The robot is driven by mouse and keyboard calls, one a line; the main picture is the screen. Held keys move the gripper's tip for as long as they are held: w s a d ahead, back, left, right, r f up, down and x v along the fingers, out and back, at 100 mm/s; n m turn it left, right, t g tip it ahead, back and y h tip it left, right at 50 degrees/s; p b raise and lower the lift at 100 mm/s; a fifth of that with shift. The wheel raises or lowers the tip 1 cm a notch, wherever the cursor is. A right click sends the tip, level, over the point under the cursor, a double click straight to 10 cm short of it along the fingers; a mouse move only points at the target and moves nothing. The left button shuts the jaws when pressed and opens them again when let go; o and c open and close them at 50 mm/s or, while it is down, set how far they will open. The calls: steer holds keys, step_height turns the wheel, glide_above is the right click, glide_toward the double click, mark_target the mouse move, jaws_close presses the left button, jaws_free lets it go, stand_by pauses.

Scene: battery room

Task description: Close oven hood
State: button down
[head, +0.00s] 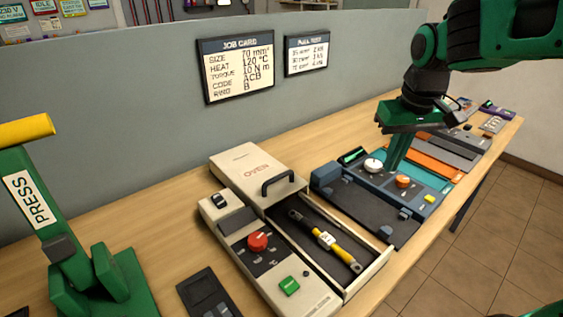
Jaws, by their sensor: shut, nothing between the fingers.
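The oven is a cream unit on the bench, with a red knob (257,242) and a green button (289,286) on its front panel. Its hood (245,168), marked OVEN, sits at the back end and has a black handle (283,181) on top. In front of the hood the oven bed (315,241) is uncovered. A black cable piece with a yellow sleeve and white band (326,239) lies in it. My gripper (392,171) is shut and empty, over the blue device to the right of the hood, apart from the handle.
The blue device (428,210) has a white dial, an orange knob and a yellow button. A green press (75,240) stands at the left, near a dark gauge pad (205,295). A grey partition with a job card (238,67) runs behind the bench.

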steer(key=w+a+r+n+y, duration=0.1)
steer(key=w+a+n, duration=0.1)
steer(key=w+a, duration=0.35)
steer(key=w+a+r+n, duration=0.2)
steer(key=a, duration=0.6)
steer(key=n+t+y, duration=0.1)
steer(key=n, duration=0.1)
glide_above(283, 182)
steer(key=x, duration=0.8)
steer(key=shift+w+a, duration=0.4)
steer(key=shift+a, duration=0.05)
steer(key=shift+f, duration=0.4)
steer(key=shift+s+d, duration=0.65)
steer(key=shift+s, duration=0.3)
steer(key=shift+s+d+f, duration=0.25)
steer(key=shift+s+d, duration=0.2)
steer(key=shift+s, duration=0.1)
